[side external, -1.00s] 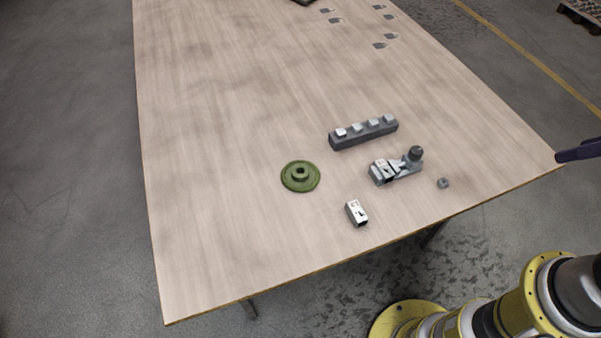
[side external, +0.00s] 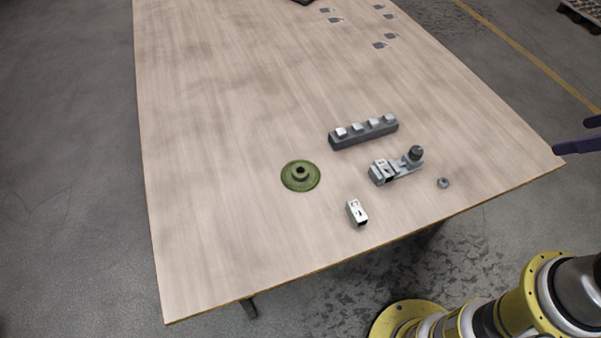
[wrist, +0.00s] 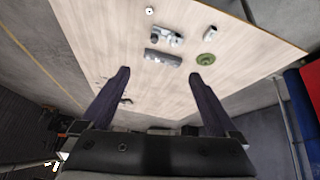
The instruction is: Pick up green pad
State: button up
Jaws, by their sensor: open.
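The green pad (side external: 300,176) is a round green disc with a raised hub and a hole in its middle. It lies flat on the wooden table, left of the metal parts in the side view. It also shows in the wrist view (wrist: 206,60), above and a little right of the right fingertip. My gripper (wrist: 158,72) has its two dark fingers wide apart with nothing between them, and it is above the table and away from the pad. In the side view only its dark fingers (side external: 580,147) show at the right edge.
Near the pad are a dark bar with light blocks (side external: 363,132), a metal bracket assembly (side external: 394,168), a small silver bracket (side external: 357,213) and a nut (side external: 443,183). Several small plates (side external: 384,44) lie at the far end. The table left of the pad is clear.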

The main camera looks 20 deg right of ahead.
jog(key=w+a+r+n+y, duration=0.1)
jog(key=w+a+r+n, duration=0.25)
jog(key=w, duration=0.45)
jog(key=w+a+r+n+y, duration=0.1)
jog(key=w+a+r+n, duration=0.2)
jog(key=w, duration=0.5)
jog(key=n+g, duration=0.6)
jog(key=n, duration=0.1)
send_over(300, 170)
jog(key=d, duration=0.2)
jog(key=shift+y, duration=0.4)
notch_tip(300, 170, down, 38)
jog(key=shift+s+a+r, duration=0.1)
jog(key=shift+x, duration=3.05)
jog(key=shift+s, duration=0.1)
grip_shut()
